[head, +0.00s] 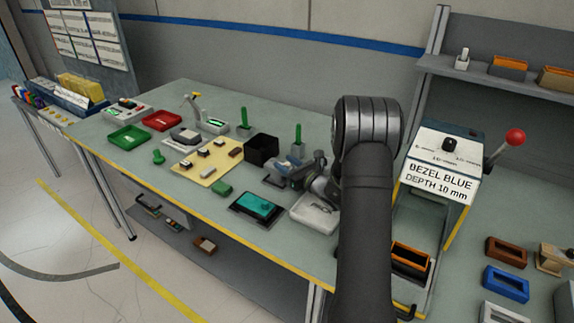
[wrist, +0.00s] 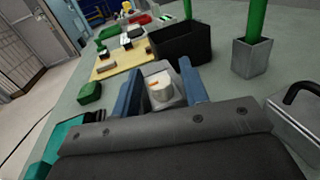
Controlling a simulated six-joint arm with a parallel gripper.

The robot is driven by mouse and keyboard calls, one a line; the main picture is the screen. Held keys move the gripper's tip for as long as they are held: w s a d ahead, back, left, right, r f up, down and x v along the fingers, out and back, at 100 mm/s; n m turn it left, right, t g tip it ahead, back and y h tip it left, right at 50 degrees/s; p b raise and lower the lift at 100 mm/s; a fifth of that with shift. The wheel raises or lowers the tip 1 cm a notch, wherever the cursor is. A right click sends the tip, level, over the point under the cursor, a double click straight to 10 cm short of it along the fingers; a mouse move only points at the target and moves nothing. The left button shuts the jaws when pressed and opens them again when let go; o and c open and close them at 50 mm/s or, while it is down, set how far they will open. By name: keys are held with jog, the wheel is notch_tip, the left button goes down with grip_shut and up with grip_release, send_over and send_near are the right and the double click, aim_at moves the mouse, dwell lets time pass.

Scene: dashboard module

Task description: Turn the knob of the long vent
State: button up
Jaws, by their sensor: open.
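In the wrist view a pale round knob (wrist: 162,88) with an orange mark sits on a small grey housing (wrist: 167,69), which I take to be the long vent. The housing's lower part is hidden by my gripper's body. My gripper (wrist: 160,76) is open. Its two blue fingers stand to the left and right of the knob, with a gap visible on each side. I cannot tell how far the fingertips are from the housing. In the head view my gripper (head: 285,174) is low over the bench, and the knob cannot be made out there.
A black open box (wrist: 186,44) stands just beyond the housing. A grey holder (wrist: 252,58) with a green rod is to the right. A yellow board (wrist: 112,66) and a green block (wrist: 90,92) lie left. A teal-screened unit (head: 258,206) lies near the bench's front edge.

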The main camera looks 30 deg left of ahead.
grip_shut()
jog(key=shift+g, duration=0.3)
jog(key=n+g, duration=0.2)
jog(key=g, duration=0.1)
jog(key=n+g, duration=0.2)
jog(key=g, duration=0.1)
jog(key=shift+w+n+g, duration=0.1)
jog(key=shift+n+g, duration=0.2)
jog(key=n+g, duration=0.2)
jog(key=g, duration=0.1)
jog(key=n+g+h, duration=0.1)
jog(key=n+g, duration=0.1)
jog(key=shift+g+h, duration=0.3)
jog(key=shift+g, duration=0.1)
jog(key=shift+n+g, duration=0.3)
jog(key=shift+g, duration=0.1)
